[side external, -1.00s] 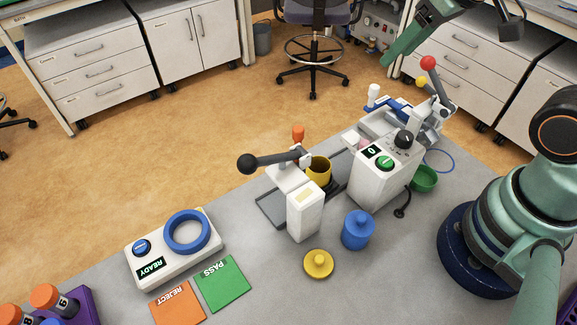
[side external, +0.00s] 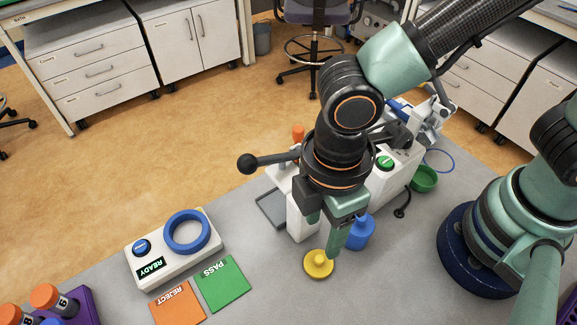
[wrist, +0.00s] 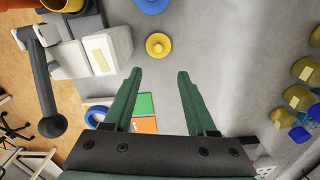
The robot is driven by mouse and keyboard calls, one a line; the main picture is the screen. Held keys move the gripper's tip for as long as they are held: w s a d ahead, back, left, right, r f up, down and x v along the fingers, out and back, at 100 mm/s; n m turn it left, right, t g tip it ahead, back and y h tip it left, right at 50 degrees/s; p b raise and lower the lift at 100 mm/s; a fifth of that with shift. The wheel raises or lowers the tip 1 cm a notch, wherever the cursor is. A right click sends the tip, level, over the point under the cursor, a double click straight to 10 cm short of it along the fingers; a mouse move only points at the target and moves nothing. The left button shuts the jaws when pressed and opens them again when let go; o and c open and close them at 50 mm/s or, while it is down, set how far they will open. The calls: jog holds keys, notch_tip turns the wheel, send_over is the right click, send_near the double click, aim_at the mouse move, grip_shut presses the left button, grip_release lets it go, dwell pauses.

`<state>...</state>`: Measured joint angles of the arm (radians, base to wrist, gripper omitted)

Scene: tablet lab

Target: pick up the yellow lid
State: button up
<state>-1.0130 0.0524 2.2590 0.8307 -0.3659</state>
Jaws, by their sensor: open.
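The yellow lid (side external: 318,265) is a round disc with a knob on top, lying flat on the grey bench. It also shows in the wrist view (wrist: 158,45), a little beyond my fingertips. My gripper (side external: 325,235) is above the bench close to the lid, pointing down. In the wrist view my gripper (wrist: 160,75) has its two green fingers spread apart with nothing between them. The lid appears apart from the fingers.
A blue lidded jar (side external: 360,231) stands right beside the lid, partly behind my gripper. A white device with a black-knobbed lever (side external: 247,164) stands behind. Green PASS (side external: 221,284) and orange REJECT (side external: 178,306) mats lie left. Bench in front of the lid is clear.

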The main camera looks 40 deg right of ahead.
send_over(321, 257)
jog(key=f, duration=0.3)
jog(key=a+f, duration=0.1)
jog(key=f, duration=0.1)
jog(key=shift+s+f, duration=0.1)
jog(key=shift+f, duration=0.1)
jog(key=f, duration=0.2)
jog(key=d+f, duration=0.1)
jog(key=shift+f, duration=1.15)
grip_shut()
